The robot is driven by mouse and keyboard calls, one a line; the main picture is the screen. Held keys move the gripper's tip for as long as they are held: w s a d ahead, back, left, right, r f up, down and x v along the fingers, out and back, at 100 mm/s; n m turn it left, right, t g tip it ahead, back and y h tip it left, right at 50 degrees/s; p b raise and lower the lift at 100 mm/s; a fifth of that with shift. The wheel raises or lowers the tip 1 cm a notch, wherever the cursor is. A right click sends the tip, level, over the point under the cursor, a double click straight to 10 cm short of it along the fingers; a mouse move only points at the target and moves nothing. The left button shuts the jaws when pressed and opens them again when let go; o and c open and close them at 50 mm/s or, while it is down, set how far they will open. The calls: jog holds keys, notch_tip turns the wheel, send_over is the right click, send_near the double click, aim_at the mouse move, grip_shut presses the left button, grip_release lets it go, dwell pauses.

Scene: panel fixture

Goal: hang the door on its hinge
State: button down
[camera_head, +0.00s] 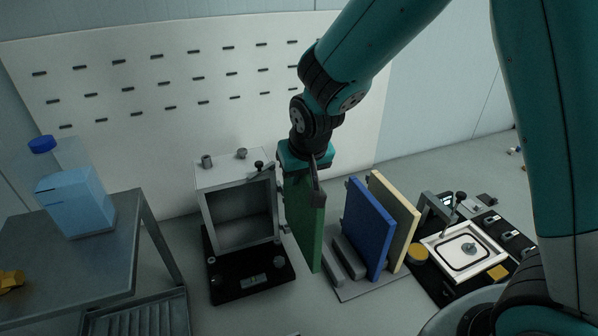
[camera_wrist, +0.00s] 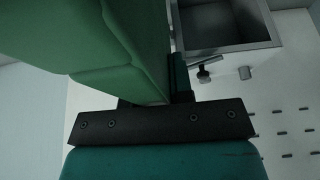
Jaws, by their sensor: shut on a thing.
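A green door panel (camera_head: 304,222) hangs upright from my gripper (camera_head: 312,170), which is shut on its upper edge. In the wrist view the green door (camera_wrist: 100,45) fills the upper left, held at the gripper (camera_wrist: 165,100). The grey open-fronted cabinet (camera_head: 236,253) stands just left of the door on a black base. A dark knob or latch (camera_head: 259,166) sits at its upper right corner. The cabinet (camera_wrist: 222,48) also shows in the wrist view, apart from the door there. The hinge parts are too small to make out clearly.
A rack (camera_head: 368,289) at right holds a blue panel (camera_head: 369,230) and a cream panel (camera_head: 397,215). A sink fixture (camera_head: 464,250) stands farther right. A side table (camera_head: 80,262) with a water jug (camera_head: 75,200) is at left. A slotted white board (camera_head: 150,120) stands behind.

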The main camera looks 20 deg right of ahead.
aim_at(300, 206)
jog(key=shift+f+b, duration=2.3)
jog(key=shift+f, duration=0.6)
jog(key=shift+f+b, duration=1.45)
jog(key=shift+f, duration=0.3)
jog(key=c, duration=0.9)
grip_release()
jog(key=shift+s+r, duration=0.1)
jog(key=b+v, duration=0.1)
jog(key=v, duration=1.6)
jog(key=shift+r+b, duration=0.15)
jog(key=shift+b, duration=0.25)
jog(key=shift+s, duration=0.1)
jog(key=s+a+f+n+g+y, duration=0.1)
jog(key=s+n, duration=0.1)
jog(key=s, duration=0.4)
jog(key=s+a+f+n+g+y, duration=0.1)
jog(key=s+a+n+g, duration=0.1)
jog(key=s, duration=0.3)
jog(key=s+a+f+n+g+y, duration=0.1)
jog(key=s+f+n+y, duration=0.1)
jog(key=s, duration=0.4)
jog(key=shift+s+a+f+n+g, duration=0.1)
jog(key=shift+s+a+n+g, duration=0.25)
jog(key=shift+n, duration=0.25)
